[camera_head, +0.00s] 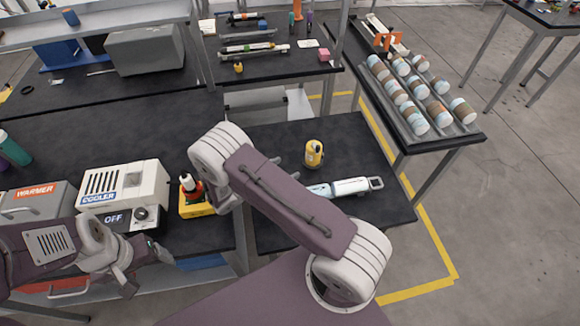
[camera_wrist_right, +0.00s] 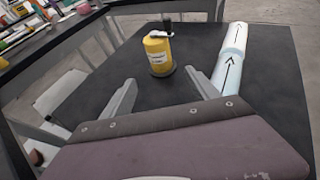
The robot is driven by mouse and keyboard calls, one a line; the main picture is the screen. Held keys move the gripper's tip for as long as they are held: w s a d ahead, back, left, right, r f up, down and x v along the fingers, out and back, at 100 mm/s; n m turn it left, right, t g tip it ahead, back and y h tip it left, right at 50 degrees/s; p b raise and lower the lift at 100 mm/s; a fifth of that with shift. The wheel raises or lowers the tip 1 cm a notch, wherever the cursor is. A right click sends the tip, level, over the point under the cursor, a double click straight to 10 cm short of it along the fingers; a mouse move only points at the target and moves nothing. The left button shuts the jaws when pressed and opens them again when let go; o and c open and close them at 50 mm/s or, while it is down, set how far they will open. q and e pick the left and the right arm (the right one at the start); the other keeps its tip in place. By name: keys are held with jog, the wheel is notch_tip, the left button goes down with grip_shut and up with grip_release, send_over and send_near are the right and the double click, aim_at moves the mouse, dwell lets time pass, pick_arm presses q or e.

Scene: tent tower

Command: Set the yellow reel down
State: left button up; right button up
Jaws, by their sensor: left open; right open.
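The yellow reel (camera_head: 314,153) stands upright on the black table in the middle, with a dark top. It also shows in the right wrist view (camera_wrist_right: 158,55), with a pale label on its side. My right gripper (camera_wrist_right: 160,78) is open, its two fingers apart and pointing at the reel, with the reel just beyond the fingertips and clear of them. In the head view my right arm hides most of that gripper. My left gripper (camera_head: 148,272) is open and empty at the lower left, in front of the cooler.
A white and blue cylinder (camera_head: 345,187) lies on the same table beside the reel. A rack of striped rolls (camera_head: 411,95) is at the back right.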

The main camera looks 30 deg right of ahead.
jog(key=s+a+r+m+g+y, duration=0.1)
jog(key=s+r+m+g+y, duration=0.25)
jog(key=s+m, duration=0.3)
jog(key=s+a+r+m+g+y, duration=0.1)
jog(key=s+r+m+g+y, duration=0.2)
jog(key=s+m, duration=0.35)
jog(key=s+a+r+m+t+y, duration=0.2)
jog(key=a+r+m+t+y, duration=0.1)
jog(key=m, duration=0.5)
jog(key=a+t+y, duration=0.1)
jog(key=a+y, duration=0.1)
jog(key=y, duration=0.1)
jog(key=shift+a+r+m+y, duration=0.15)
jog(key=shift+a+m+y, duration=0.15)
jog(key=shift+y, duration=0.05)
